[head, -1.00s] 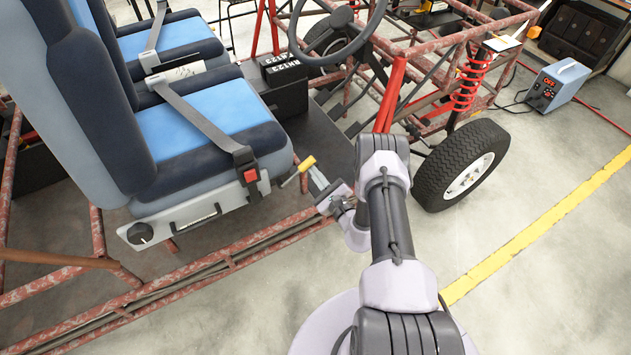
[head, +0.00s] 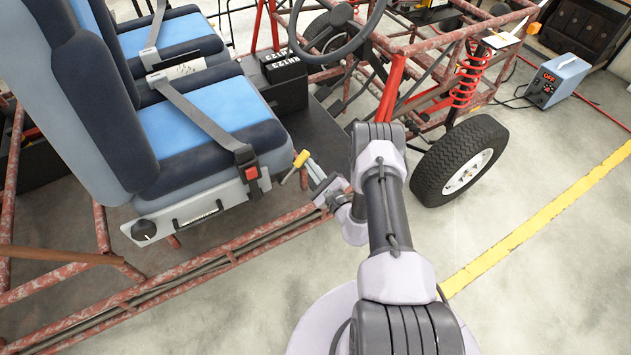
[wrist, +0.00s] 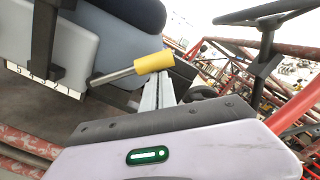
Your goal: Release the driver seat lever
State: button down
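The driver seat (head: 190,110) is blue, with a grey base, at the left of the head view. Its lever, a metal rod with a yellow handle (head: 301,158), sticks out at the seat's front right corner. The yellow handle (wrist: 154,63) is also at the upper middle of the wrist view, its rod running down left. My gripper (head: 313,168) is beside the handle, just to its lower right. In the wrist view, my gripper's narrow fingers (wrist: 159,92) look shut together, with their tips at or just under the handle. I cannot tell whether they touch it.
The seat base carries a black dial (head: 143,230) and a bar handle (head: 197,214). A red buckle (head: 252,172) hangs close to the lever. Rusty red frame rails (head: 180,275) run below the seat. The front wheel (head: 462,160) stands to the right. Concrete floor at the lower right is clear.

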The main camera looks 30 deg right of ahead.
jog(key=d+f+b, duration=0.3)
jog(key=f+b, duration=0.1)
jog(key=b, duration=0.1)
jog(key=s+p, duration=0.4)
jog(key=s, duration=0.6)
jog(key=shift+s+d+r+p, duration=0.3)
jog(key=shift+s+r, duration=0.05)
jog(key=shift+r, duration=0.1)
